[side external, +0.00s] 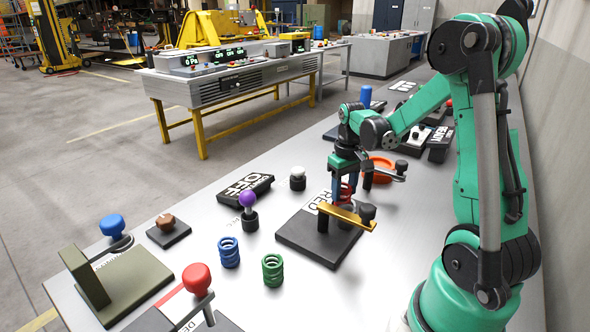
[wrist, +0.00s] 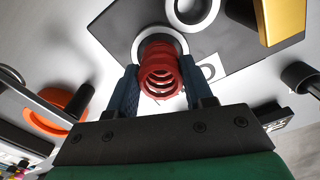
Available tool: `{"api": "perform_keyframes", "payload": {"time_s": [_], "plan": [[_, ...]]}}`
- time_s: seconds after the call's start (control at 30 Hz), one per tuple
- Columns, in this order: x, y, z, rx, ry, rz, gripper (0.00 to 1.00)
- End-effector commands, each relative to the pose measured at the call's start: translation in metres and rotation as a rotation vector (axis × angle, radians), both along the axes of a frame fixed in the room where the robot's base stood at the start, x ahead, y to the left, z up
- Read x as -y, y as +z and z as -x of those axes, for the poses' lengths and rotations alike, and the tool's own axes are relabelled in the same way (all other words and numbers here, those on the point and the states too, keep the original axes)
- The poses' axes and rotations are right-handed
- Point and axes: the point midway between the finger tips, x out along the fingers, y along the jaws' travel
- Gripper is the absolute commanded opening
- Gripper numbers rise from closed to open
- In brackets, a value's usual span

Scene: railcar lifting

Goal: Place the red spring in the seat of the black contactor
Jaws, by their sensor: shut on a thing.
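My gripper (side external: 346,190) is shut on the red spring (side external: 345,194), which shows between its two blue fingers in the wrist view (wrist: 160,72). The black contactor (side external: 300,240) is a dark plate with a white label, a post and a gold bar (side external: 345,214) with a black knob. My gripper and the spring are over the far side of this plate, behind the gold bar. In the wrist view the plate (wrist: 120,28) carries pale rings, and the spring overlaps one ring (wrist: 183,45). I cannot tell whether the spring touches the plate.
A blue spring (side external: 228,252) and a green spring (side external: 272,270) stand in front. A purple-knobbed piece (side external: 248,208) and an OFF block (side external: 245,189) are left of the plate. An olive contactor (side external: 135,285) is front left. An orange ring-like dish (side external: 381,168) lies behind my gripper.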

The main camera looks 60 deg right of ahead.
Motion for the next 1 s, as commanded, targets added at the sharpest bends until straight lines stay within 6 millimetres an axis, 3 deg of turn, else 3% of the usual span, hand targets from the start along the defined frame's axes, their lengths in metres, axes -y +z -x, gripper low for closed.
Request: {"api": "perform_keyframes", "payload": {"time_s": [0.43, 0.47, 0.57, 1.0], "plan": [[0.0, -0.009, 0.0001, 0.0, 0.0, 0.0, 0.0], [0.0, -0.0094, 0.0001, 0.0, 0.0, 0.0, 0.49], [-0.0001, -0.009, 0.0002, 0.0, 0.0, 0.0, 0.77], [-0.0002, -0.001, 0.0001, 0.0, 0.0, 0.0, 0.77]]}}
